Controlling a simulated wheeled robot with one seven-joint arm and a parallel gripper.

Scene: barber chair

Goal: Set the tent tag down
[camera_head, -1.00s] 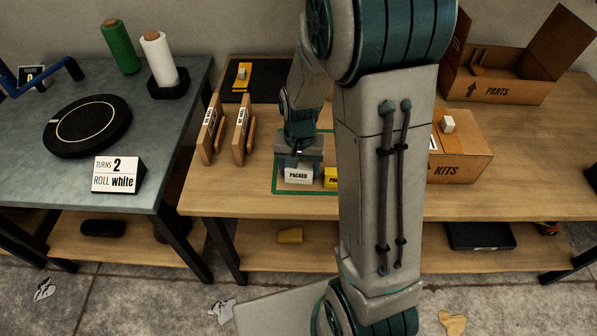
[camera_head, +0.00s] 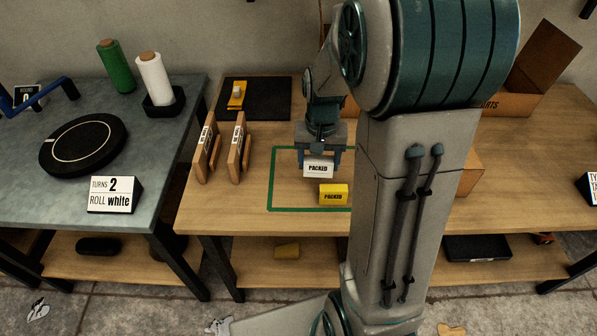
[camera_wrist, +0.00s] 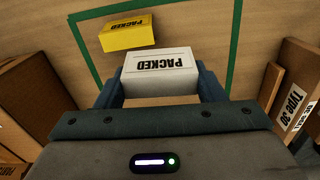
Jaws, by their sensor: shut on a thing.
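A white tent tag marked PACKED (camera_head: 318,168) is between the fingers of my gripper (camera_head: 319,160), over the green-outlined square (camera_head: 271,181) on the wooden table. In the wrist view the white tag (camera_wrist: 160,70) sits upright between both fingers of my gripper (camera_wrist: 161,88). A yellow tag marked PACKED (camera_head: 333,194) stands on the table inside the outline, nearer the front edge; it also shows in the wrist view (camera_wrist: 127,33). The two tags are apart. I cannot tell whether the white tag's base touches the table. My arm hides the outline's right side.
Two upright wooden pieces with labels (camera_head: 237,150) stand left of the outline. A black mat (camera_head: 270,98) with a yellow-orange item lies behind. Cardboard boxes (camera_head: 528,85) stand at the right, partly behind my arm. The table left of the yellow tag is clear inside the outline.

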